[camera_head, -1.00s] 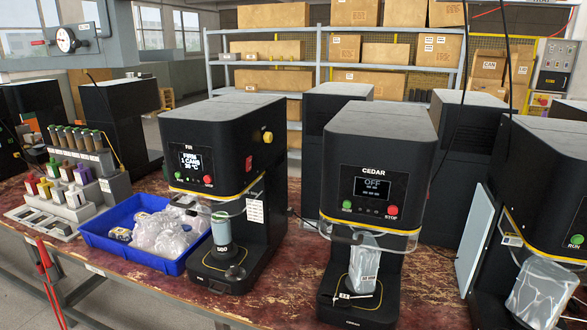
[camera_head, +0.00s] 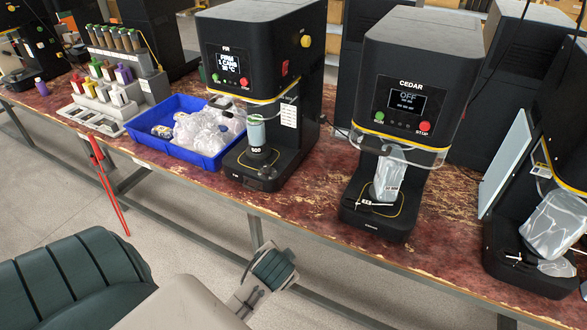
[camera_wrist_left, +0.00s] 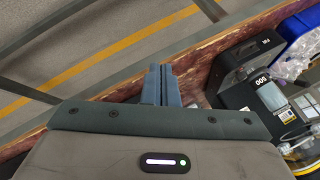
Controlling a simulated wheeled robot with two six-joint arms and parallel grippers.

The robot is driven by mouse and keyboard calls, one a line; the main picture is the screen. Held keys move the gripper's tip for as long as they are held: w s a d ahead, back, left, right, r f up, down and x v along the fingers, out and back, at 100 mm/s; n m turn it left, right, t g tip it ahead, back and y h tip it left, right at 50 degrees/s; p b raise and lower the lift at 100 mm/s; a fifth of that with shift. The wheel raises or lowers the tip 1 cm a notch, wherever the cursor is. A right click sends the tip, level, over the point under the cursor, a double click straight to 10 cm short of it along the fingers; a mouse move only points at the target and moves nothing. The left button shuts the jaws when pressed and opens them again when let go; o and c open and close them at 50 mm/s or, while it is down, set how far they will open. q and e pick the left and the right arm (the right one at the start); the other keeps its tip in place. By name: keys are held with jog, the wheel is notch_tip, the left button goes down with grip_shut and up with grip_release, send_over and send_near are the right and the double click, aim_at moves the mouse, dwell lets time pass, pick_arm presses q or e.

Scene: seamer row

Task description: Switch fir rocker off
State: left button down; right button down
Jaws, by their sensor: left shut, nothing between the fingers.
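The black FIR machine (camera_head: 245,50) stands on the red-brown bench, left of the CEDAR machine. Its front screen (camera_head: 226,66) is lit with white text. A small red switch (camera_head: 285,67), probably the rocker, sits on its right side panel below a yellow knob (camera_head: 306,41); its position is too small to tell. My left gripper (camera_wrist_left: 161,84) is shut and empty in the left wrist view, near the bench edge. The FIR base (camera_wrist_left: 236,82) is to its right there, apart from the fingers; the switch is not seen in that view. My right gripper is not in view.
A blue bin (camera_head: 150,148) with clear plastic items stands left of FIR. The CEDAR machine (camera_head: 415,60), its screen reading OFF, stands to the right with a pouch (camera_head: 390,180). Another machine is at far right. Open floor lies before the bench (camera_head: 300,200).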

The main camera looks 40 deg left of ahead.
pick_arm(q)
jog(key=w+a+r+m+t+y, duration=0.1)
jog(key=w+a+r+y, duration=0.3)
jog(key=w+r, duration=0.6)
jog(key=w+a+r+m+t+y, duration=0.2)
jog(key=w+a+r+y, duration=0.1)
jog(key=w+r, duration=0.7)
jog(key=w+a+r+m+t+y, duration=0.1)
jog(key=w+a+r+y, duration=0.3)
jog(key=w+r, duration=0.7)
jog(key=shift+a+r+m+t+y, duration=0.35)
jog(key=shift+a+r+m, duration=0.2)
jog(key=shift+r+m, duration=0.25)
